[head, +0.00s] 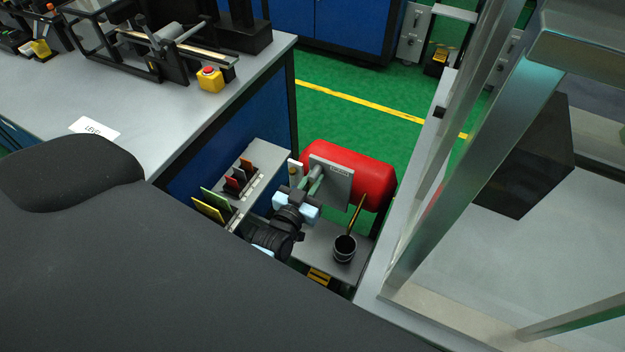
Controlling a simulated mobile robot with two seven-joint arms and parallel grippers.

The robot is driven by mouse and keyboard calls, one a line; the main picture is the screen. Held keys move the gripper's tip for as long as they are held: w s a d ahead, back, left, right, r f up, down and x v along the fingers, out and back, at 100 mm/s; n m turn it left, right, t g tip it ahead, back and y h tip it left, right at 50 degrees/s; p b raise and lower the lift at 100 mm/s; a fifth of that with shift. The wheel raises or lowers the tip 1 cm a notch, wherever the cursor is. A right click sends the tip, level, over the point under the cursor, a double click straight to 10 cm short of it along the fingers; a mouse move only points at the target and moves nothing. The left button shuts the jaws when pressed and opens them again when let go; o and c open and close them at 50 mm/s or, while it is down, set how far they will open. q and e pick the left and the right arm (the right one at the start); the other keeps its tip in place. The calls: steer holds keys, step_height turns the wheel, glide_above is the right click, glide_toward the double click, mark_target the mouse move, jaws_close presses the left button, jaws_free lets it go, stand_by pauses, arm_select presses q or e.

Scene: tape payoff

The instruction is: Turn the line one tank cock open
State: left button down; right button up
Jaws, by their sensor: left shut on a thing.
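The red tank (372,168) lies on its side low down, between the grey bench and the metal frame. A grey labelled plate (336,184) stands in front of it. My left gripper (312,184) reaches up to the near left side of this plate. It is shut on a small fitting there, which looks like the tank cock. The fingers and wrist hide most of the cock, so I cannot tell its handle's angle. My right gripper is not in view.
A dark cup with a stick (344,250) stands on the low shelf right of my wrist. A rack of coloured cards (237,187) is on the left. The grey bench (150,120) and metal frame (470,180) flank the space. Green floor (345,105) lies behind.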

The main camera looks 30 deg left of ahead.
arm_select(q)
steer(key=shift+r, duration=0.2)
steer(key=n, duration=0.4)
steer(key=shift+w+d+r+n, duration=0.1)
steer(key=shift+d+r+n, duration=0.05)
steer(key=shift+d+n, duration=0.15)
steer(key=n, duration=0.4)
steer(key=shift+d+r+n, duration=0.2)
steer(key=shift+n, duration=0.1)
steer(key=n, duration=0.5)
steer(key=shift+d+r, duration=0.1)
steer(key=shift+r, duration=0.2)
steer(key=shift+r+n+b, duration=0.15)
steer(key=shift+n+b, duration=0.05)
steer(key=shift+n, duration=0.75)
steer(key=shift+r+n+b, duration=0.1)
steer(key=shift+n+b, duration=0.05)
steer(key=shift+n, duration=0.8)
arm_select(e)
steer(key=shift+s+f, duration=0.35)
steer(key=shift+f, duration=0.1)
arm_select(q)
steer(key=c, duration=1.5)
jaws_free()
steer(key=shift+c, duration=0.2)
steer(key=shift+o, duration=0.7)
steer(key=shift+f, duration=0.15)
steer(key=shift+d, duration=0.1)
